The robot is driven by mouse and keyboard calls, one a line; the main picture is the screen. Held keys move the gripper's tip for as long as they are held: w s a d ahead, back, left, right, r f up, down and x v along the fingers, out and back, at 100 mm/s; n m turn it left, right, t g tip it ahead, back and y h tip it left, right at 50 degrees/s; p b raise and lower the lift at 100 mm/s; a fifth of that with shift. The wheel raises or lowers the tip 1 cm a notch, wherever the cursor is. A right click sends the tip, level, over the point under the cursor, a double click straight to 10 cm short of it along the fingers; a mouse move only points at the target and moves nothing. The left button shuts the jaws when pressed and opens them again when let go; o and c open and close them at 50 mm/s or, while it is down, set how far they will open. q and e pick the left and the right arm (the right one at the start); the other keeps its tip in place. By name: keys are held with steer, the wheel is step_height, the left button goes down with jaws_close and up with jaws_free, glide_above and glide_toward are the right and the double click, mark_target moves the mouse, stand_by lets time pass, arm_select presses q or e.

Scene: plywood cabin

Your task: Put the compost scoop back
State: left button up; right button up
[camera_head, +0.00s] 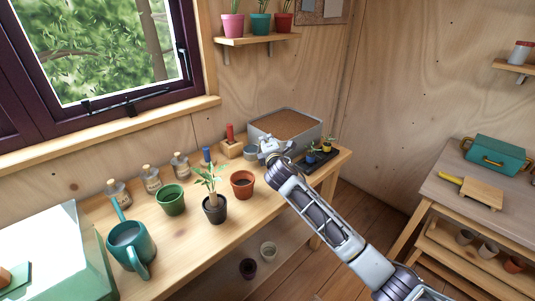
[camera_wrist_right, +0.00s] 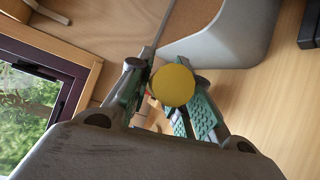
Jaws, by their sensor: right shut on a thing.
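My right gripper (camera_head: 268,149) is over the back of the potting bench, just in front of the grey compost bin (camera_head: 318,134). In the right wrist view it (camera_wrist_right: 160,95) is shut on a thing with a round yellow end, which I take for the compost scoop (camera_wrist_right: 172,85). The yellow end faces the camera between the two fingers; the rest of the scoop is hidden. The bin holds brown compost, and its grey wall (camera_wrist_right: 232,45) is close to the fingers in the wrist view. My left gripper is not in view.
A wooden block with a red-handled tool (camera_head: 230,135) stands left of the bin. A black tray with seedlings (camera_head: 318,160) lies to its right. A terracotta pot (camera_head: 243,184), a potted plant (camera_head: 214,208) and a teal watering can (camera_head: 131,246) stand nearer.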

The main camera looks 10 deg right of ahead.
steer(key=shift+f+b, duration=0.3)
steer(key=shift+f, duration=1.9)
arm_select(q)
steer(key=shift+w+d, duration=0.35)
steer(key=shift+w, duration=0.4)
arm_select(e)
steer(key=o, duration=0.9)
steer(key=shift+c, duration=0.2)
steer(key=shift+r, duration=0.15)
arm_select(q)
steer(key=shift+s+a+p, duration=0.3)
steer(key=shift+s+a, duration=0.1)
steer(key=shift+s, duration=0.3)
arm_select(e)
steer(key=s+r, duration=0.1)
steer(key=s, duration=1.1)
steer(key=shift+d+r, duration=0.35)
